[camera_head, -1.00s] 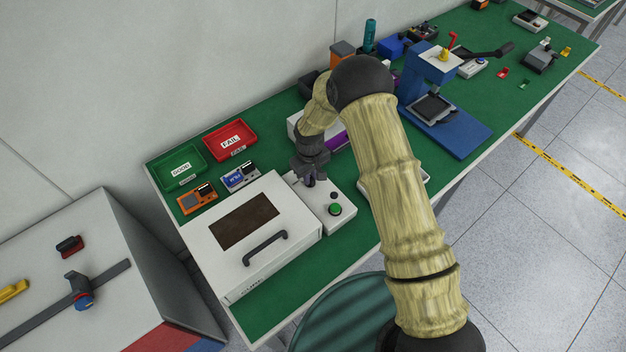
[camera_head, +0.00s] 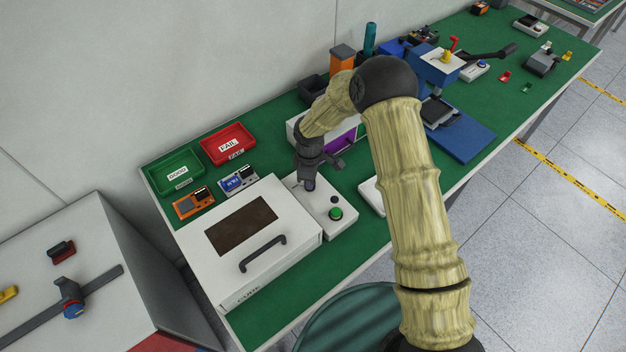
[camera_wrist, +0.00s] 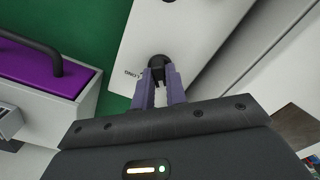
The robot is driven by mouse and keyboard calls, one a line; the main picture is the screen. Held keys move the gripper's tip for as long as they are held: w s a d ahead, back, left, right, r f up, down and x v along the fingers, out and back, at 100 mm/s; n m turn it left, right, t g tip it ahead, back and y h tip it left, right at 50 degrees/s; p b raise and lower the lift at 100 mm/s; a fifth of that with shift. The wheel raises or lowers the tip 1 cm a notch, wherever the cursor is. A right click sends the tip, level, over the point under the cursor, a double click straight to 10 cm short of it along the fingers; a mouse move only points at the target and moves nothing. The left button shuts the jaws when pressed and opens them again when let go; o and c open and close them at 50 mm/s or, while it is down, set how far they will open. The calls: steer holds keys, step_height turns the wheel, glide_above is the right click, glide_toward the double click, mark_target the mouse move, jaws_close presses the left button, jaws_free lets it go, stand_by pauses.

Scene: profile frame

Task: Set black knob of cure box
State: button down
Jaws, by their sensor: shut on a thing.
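The cure box (camera_head: 222,278) is a white box with a dark window and a grey handle, at the front left of the green bench. Its white control panel (camera_head: 337,226) adjoins its right side and has a green button (camera_head: 335,213). The black knob (camera_wrist: 158,62) stands on the white panel in the wrist view, between my fingertips. My gripper (camera_wrist: 160,76) is shut on the black knob from above; the fingers hide part of it. In the head view my gripper (camera_head: 309,184) points down at the panel's far end, and the knob is hidden there.
A purple-fronted box (camera_head: 340,142) stands just behind my gripper; its purple part (camera_wrist: 45,70) has a dark handle. Green (camera_head: 176,173) and red (camera_head: 228,144) trays lie at the back left. Two small meters lie behind the cure box. Bare bench shows in front.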

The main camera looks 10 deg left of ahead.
stand_by(0.4)
steer(key=c, duration=1.4)
jaws_free()
steer(key=shift+c, duration=0.2)
step_height(320, 180, up, 17)
steer(key=b, duration=0.2)
steer(key=shift+r+b, duration=0.2)
steer(key=shift+b, duration=0.2)
